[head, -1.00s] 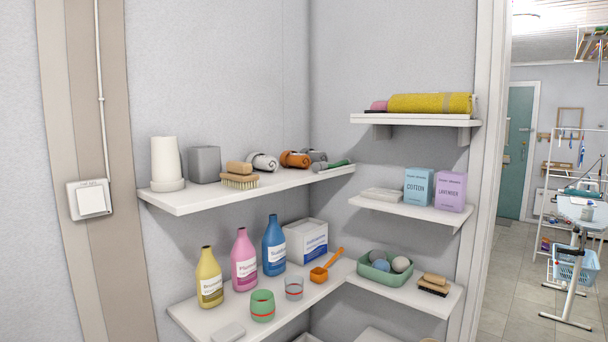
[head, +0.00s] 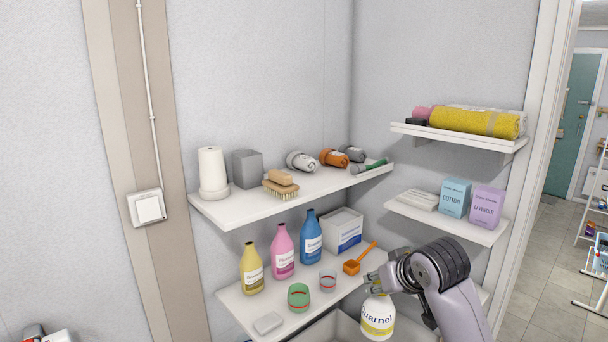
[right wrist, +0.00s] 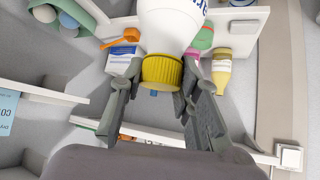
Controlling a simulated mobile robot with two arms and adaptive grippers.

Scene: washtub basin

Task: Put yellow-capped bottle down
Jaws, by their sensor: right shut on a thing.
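The yellow-capped bottle is a white bottle (head: 377,324) with a label reading "Quarnel" and a yellow band. My right gripper (head: 374,284) is shut on it at its top and holds it upright in front of the lower shelf. In the right wrist view the white body (right wrist: 172,25) and the ribbed yellow cap (right wrist: 162,70) show between the two fingers of the gripper (right wrist: 155,88). The gripper covers the cap in the head view. The bottle's base is close to the lower frame edge. My left gripper is not in view.
Bare shelf shows right of the clear cup. The upper shelf (head: 240,215) hangs above.

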